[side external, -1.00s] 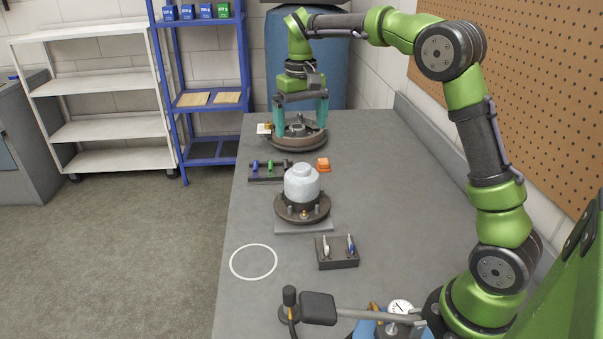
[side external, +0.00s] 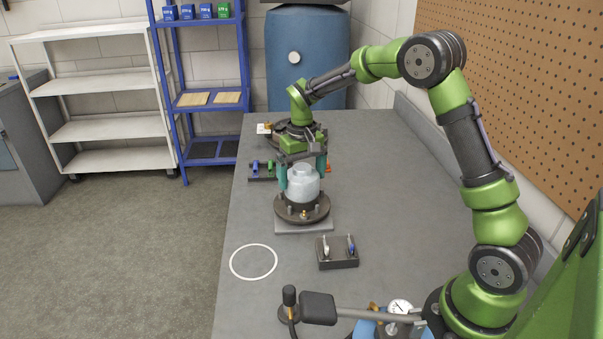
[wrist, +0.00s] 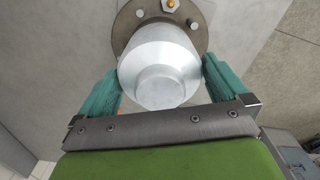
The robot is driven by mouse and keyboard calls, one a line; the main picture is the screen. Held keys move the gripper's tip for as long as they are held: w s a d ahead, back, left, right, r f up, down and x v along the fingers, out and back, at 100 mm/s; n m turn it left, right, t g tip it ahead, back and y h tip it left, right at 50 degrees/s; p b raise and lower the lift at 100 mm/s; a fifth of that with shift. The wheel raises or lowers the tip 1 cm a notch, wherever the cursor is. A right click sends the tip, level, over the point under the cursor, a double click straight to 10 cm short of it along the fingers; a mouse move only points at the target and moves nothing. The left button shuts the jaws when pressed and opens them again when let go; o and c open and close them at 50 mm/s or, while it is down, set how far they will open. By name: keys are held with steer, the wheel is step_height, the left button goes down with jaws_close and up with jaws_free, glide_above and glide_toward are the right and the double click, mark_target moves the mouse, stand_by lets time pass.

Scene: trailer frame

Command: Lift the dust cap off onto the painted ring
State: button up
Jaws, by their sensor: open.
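The dust cap (side external: 302,184) is a pale grey stepped cylinder. It sits upright on a dark round hub flange (side external: 302,211) with studs. My gripper (side external: 302,178) is at the cap, pointing down, with its teal fingers apart. In the wrist view, the cap (wrist: 160,66) lies between and just beyond the fingers of my gripper (wrist: 163,88), with the left finger close to its side; contact cannot be told. The painted ring (side external: 253,262) is a white outline on the bench, at the front left, and is empty.
A dark block with small upright tools (side external: 338,254) stands right of the ring. A padded arm and gauge (side external: 400,307) are at the front. A small rack (side external: 262,170) and a second round part lie behind the cap. The bench (side external: 400,200) is clear on the right.

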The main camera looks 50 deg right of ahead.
steer(key=shift+c, duration=0.5)
steer(key=c, duration=0.6)
